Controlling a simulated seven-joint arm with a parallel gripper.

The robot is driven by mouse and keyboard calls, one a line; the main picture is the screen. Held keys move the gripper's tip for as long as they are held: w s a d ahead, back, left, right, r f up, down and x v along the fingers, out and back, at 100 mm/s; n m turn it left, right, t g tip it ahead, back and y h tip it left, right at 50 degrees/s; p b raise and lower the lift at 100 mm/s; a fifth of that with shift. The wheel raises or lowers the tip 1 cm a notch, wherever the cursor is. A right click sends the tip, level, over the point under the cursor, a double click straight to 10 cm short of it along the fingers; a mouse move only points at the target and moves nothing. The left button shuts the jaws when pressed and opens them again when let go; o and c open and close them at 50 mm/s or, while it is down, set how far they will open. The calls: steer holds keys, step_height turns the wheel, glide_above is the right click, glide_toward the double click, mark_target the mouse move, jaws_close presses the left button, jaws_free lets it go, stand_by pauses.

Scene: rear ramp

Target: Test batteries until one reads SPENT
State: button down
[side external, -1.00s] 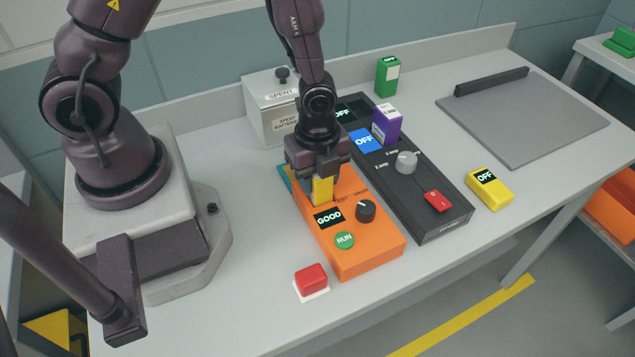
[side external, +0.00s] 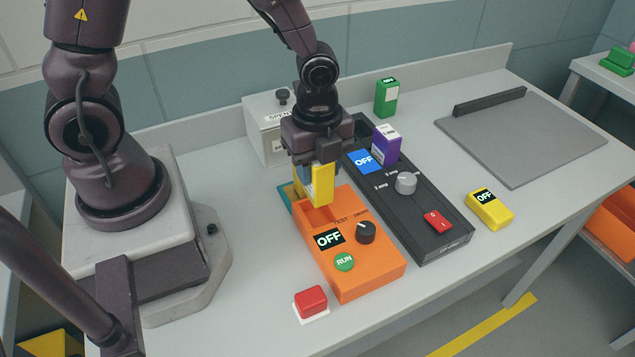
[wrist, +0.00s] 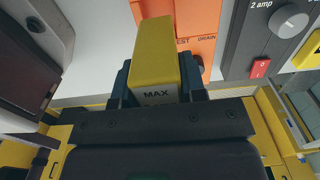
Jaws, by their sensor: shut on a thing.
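My gripper (side external: 316,160) is shut on a yellow battery (side external: 322,184) and holds it upright just above the slot of the orange tester (side external: 355,268). In the wrist view the yellow battery (wrist: 153,62) sits between the fingers, with the word MAX on it. The tester's display (side external: 328,238) reads OFF. The tester has a dark knob (side external: 366,232) and a green RUN button (side external: 344,262). A purple battery (side external: 386,146) stands in the black charger (side external: 440,232), whose blue display (side external: 364,160) reads OFF. A green battery (side external: 386,98) stands behind. The SPENT box (side external: 262,134) is partly hidden by my gripper.
A yellow device with an OFF display (side external: 490,210) lies right of the charger. A red button on a white base (side external: 311,302) is at the front. A grey mat with a dark bar (side external: 525,135) lies at the right. The table's front left is clear.

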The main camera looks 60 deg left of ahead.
steer(key=r, duration=0.8)
steer(key=shift+w, duration=0.25)
steer(key=w+a, duration=1.8)
steer(key=w, duration=0.1)
steer(key=shift+f, duration=7.45)
steer(key=shift+f, duration=0.2)
steer(key=c, duration=0.6)
jaws_free()
